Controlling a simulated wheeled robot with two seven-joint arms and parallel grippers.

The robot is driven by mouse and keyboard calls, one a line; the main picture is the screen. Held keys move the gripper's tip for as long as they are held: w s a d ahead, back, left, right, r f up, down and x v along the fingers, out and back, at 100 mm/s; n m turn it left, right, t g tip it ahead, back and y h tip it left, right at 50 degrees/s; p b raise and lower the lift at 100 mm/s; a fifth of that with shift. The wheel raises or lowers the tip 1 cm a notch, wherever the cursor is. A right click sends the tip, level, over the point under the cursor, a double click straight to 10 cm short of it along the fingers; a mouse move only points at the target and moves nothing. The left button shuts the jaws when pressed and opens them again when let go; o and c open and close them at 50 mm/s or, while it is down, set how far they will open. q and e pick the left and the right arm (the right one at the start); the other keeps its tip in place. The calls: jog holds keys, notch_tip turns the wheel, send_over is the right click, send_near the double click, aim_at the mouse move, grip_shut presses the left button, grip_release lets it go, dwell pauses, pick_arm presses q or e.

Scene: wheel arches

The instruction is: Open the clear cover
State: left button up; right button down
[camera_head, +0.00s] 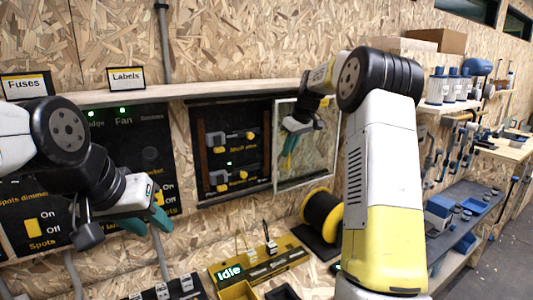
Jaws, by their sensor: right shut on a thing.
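The clear cover (322,150) is a transparent panel with a pale frame. It stands swung out at the right side of a dark switch panel (205,113). The panel's yellow and grey switches (230,138) are uncovered. My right gripper (289,152) is at the cover, with its teal fingers pointing down, and it is shut on the cover. The exact contact is too small to make out. My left gripper (148,224) is open and empty, in front of the panel with the Fan label, left of and away from the cover.
A shelf edge (215,87) runs above the panels, with Fuses (27,85) and Labels (126,78) signs on it. Below are a yellow-black spool (322,214) and a yellow box reading Idle (258,263). A cluttered workbench (470,212) stands at right.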

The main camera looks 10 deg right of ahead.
jog(key=shift+w+d, duration=0.2)
jog(key=shift+d, duration=0.25)
jog(key=shift+w+d, duration=0.2)
jog(key=shift+d, duration=0.25)
jog(key=c, duration=1.5)
grip_release()
jog(key=v, duration=0.7)
jog(key=shift+s+r, duration=0.2)
jog(key=shift+r, duration=0.15)
